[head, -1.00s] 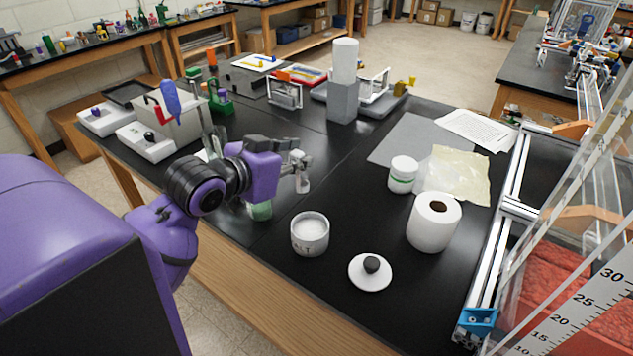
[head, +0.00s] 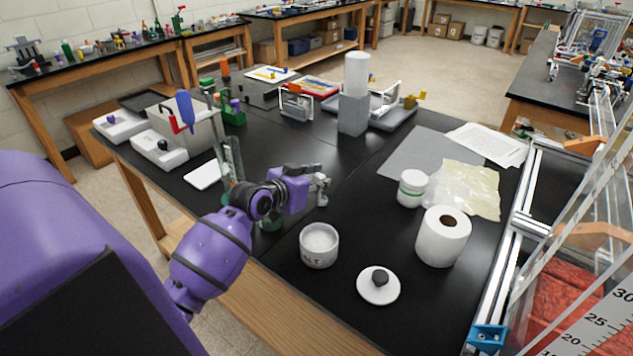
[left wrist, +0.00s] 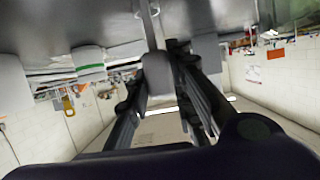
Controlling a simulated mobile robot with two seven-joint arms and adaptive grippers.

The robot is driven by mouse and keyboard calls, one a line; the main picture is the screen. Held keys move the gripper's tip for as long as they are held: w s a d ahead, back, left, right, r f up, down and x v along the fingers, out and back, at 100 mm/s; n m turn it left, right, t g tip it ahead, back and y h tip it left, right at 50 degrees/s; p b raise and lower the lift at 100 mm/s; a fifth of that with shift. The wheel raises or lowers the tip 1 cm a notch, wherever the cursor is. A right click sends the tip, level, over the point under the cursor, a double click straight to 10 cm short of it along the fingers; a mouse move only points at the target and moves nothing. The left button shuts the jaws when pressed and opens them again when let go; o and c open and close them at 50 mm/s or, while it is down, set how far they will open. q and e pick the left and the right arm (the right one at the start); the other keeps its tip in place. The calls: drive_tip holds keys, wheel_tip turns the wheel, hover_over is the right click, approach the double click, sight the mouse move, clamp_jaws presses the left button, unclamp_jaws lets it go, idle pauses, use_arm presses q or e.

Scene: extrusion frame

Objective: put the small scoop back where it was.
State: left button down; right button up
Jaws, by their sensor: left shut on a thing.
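My left gripper (head: 321,190) is shut on a small pale grey thing, probably the small scoop (left wrist: 158,72). In the left wrist view it sits between the dark fingers, with a thin rod running from it toward the table. In the head view the gripper is over the black table, behind the open white jar (head: 319,249), and its grip shows only small. The jar has pale contents and dark lettering. Its white lid (head: 378,290) with a black knob lies in front and to the right. My right gripper is not in view.
A green item (head: 270,224) is partly hidden under my left arm. Metal uprights (head: 232,160) stand behind the arm. The table centre is clear.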

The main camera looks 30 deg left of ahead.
use_arm(q)
drive_tip(key=shift+f, duration=0.25)
drive_tip(key=c, duration=1.5)
unclamp_jaws()
drive_tip(key=shift+c, duration=0.2)
drive_tip(key=shift+r, duration=0.2)
drive_tip(key=d+v, duration=0.1)
drive_tip(key=v, duration=1.1)
drive_tip(key=shift+a+b, duration=0.4)
